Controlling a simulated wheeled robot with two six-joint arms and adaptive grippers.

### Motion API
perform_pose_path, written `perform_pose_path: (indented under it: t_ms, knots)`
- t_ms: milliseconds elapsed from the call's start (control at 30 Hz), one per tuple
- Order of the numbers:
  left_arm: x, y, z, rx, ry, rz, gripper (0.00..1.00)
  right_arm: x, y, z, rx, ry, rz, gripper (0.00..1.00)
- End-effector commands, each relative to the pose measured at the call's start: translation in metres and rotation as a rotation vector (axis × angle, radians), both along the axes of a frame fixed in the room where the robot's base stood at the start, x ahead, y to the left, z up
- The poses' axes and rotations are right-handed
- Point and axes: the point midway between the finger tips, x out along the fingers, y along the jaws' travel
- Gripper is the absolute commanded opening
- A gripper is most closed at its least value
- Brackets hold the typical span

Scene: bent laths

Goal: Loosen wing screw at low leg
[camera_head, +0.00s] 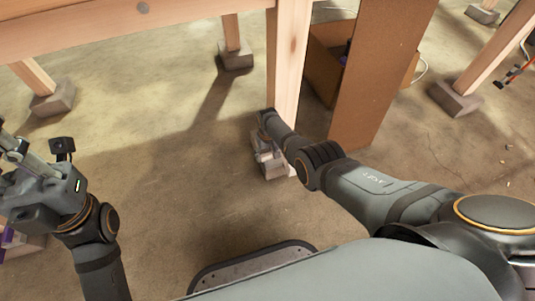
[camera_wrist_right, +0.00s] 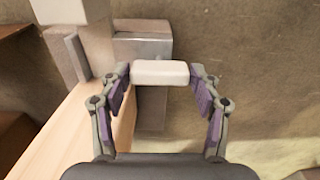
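A wooden leg (camera_head: 287,60) stands upright under a wooden beam. Its foot is at a grey metal bracket, partly hidden by my right arm. My right gripper (camera_head: 263,160) is low beside this foot. In the right wrist view, a pale rounded bar (camera_wrist_right: 160,72), which looks like the wing screw's handle, lies between the two purple-padded fingers of my right gripper (camera_wrist_right: 161,76). The fingers are spread, one at each end of the bar; contact is not clear. A grey metal bracket (camera_wrist_right: 145,47) is behind it. My left gripper (camera_head: 12,150) is at the left edge, partly cut off.
A brown board (camera_head: 375,75) and an open cardboard box (camera_head: 325,65) stand just right of the leg. Other legs on grey blocks (camera_head: 236,56) (camera_head: 455,98) (camera_head: 52,102) stand around. The concrete floor left of the leg is clear.

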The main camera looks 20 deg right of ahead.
Motion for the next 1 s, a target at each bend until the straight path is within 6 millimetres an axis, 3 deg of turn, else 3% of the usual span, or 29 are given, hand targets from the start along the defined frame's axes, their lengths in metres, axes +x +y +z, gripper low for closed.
perform_pose_path:
  t_ms: [33,100,567,767,1000]
  knots:
    - [0.0,0.0,0.0,0.0,0.0,0.0,0.18,0.0,0.0,0.0,0.0,0.0,0.0,0.74]
    - [0.0,0.0,0.0,0.0,0.0,0.0,0.18,0.0,0.0,0.0,0.0,0.0,-0.001,0.83]
    - [0.001,0.0,-0.001,0.001,0.003,0.0,0.18,0.002,0.0,0.006,0.0,-0.003,-0.002,0.83]
    - [0.0,0.0,0.0,0.0,0.001,0.0,0.18,0.001,0.0,0.03,0.0,-0.006,-0.002,0.83]
    - [0.0,0.0,0.0,0.0,0.0,0.0,0.18,0.001,0.0,0.086,0.001,-0.005,-0.003,0.83]
